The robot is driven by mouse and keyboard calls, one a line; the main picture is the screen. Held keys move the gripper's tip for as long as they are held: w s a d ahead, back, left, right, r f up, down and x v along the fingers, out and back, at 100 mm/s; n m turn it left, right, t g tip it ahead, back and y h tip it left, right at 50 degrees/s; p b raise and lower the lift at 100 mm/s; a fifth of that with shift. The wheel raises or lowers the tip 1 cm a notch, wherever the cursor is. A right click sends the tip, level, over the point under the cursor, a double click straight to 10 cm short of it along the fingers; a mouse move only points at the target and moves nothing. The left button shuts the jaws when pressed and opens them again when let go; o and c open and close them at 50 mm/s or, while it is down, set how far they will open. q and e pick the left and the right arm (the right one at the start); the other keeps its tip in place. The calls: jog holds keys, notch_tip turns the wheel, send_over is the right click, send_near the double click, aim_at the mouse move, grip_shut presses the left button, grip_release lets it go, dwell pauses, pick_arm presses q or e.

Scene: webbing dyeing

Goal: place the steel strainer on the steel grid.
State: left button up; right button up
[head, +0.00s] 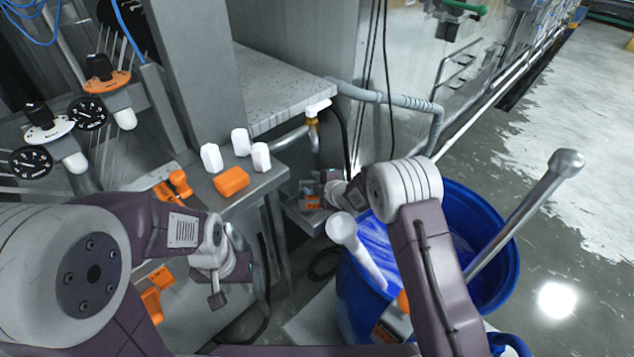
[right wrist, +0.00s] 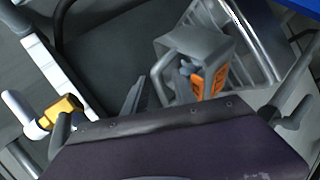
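A grey steel box-shaped vessel with a looped handle, which I take for the steel strainer (right wrist: 205,42), is in the right wrist view just beyond my right gripper (right wrist: 150,92). An orange label shows at its front. A ridged dark finger is beside the handle; whether the fingers hold it is unclear. The steel grid (right wrist: 243,35) shows as parallel wires behind and right of the vessel. In the head view my right gripper (head: 318,190) is at the small low shelf, tiny and partly hidden. My left gripper (head: 218,290) points down beside the steel bench, its fingers unclear.
A blue barrel (head: 505,270) with a pole and a white tube stands right, under my right arm. White bottles (head: 240,142) and an orange block (head: 231,181) stand on the bench. A tap (head: 314,118) and grey pipe are behind the shelf.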

jog(key=shift+r, duration=0.1)
jog(key=shift+s+r, duration=0.1)
jog(key=shift+r, duration=0.15)
jog(key=v, duration=1.1)
jog(key=shift+s, duration=0.35)
jog(key=shift+d+r, duration=0.1)
jog(key=shift+d, duration=0.1)
jog(key=s+d+r+m+h+p, duration=0.2)
jog(key=d+r+m+h+p, duration=0.15)
jog(key=d+r, duration=0.55)
jog(key=s+d+f+m+g, duration=0.1)
jog(key=s+f+m+g, duration=0.1)
jog(key=s+m, duration=0.3)
jog(key=s+d+f+m+g+h, duration=0.1)
jog(key=s+f+m+g, duration=0.2)
jog(key=s+m, duration=0.3)
jog(key=s+d+f+m+g, duration=0.2)
jog(key=s+m, duration=0.4)
jog(key=s, duration=0.6)
jog(key=shift+s+f+g+p, duration=0.45)
jog(key=shift+f+g, duration=0.1)
jog(key=shift+g, duration=0.65)
